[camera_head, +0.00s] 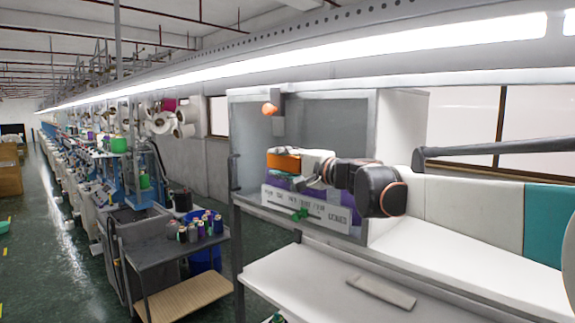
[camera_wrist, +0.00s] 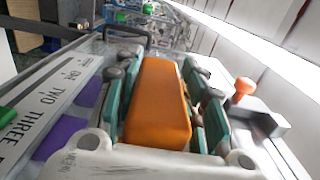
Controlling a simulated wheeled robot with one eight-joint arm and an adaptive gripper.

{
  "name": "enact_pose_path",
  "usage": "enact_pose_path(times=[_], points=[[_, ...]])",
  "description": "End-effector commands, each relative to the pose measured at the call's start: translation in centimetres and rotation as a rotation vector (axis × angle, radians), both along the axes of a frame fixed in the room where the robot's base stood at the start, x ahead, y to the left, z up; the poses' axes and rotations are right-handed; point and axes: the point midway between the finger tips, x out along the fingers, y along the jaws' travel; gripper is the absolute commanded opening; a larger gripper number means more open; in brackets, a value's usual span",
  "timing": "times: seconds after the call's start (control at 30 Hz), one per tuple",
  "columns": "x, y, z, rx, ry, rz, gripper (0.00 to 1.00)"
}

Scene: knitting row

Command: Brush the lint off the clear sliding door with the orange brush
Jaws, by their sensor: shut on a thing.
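My gripper (camera_head: 272,158) is shut on the orange brush (camera_head: 286,161). In the wrist view the brush (camera_wrist: 158,105) lies lengthwise between the teal fingers of my gripper (camera_wrist: 160,75). The clear sliding door (camera_head: 250,140) is a greyish see-through pane in the pale machine housing, with a dark handle (camera_head: 234,172) at its left edge. My arm reaches in from the right, and the brush appears in front of the pane or very near it. I cannot tell whether they touch. No lint can be made out. The bristles are hidden.
An orange knob (camera_head: 270,108) on a grey block is above the brush; it also shows in the wrist view (camera_wrist: 244,87). A white label strip (camera_head: 305,208) lies below. A cart (camera_head: 170,247) with several yarn cones stands left. A pale worktop (camera_head: 300,275) is below.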

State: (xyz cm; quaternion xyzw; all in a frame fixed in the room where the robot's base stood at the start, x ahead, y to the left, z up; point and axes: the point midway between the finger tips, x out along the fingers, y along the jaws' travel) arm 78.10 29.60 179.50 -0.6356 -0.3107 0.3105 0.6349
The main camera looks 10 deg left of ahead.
Motion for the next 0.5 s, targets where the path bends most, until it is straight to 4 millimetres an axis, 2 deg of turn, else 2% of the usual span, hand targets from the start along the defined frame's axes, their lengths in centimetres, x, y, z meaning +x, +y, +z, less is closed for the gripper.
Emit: enact_pose_path(times=[0.27,0.5], points=[[0.0,0.1,1.0,0.000,0.000,-0.003,0.12],[-0.5,-0.7,1.0,0.000,0.000,-0.005,0.12]])
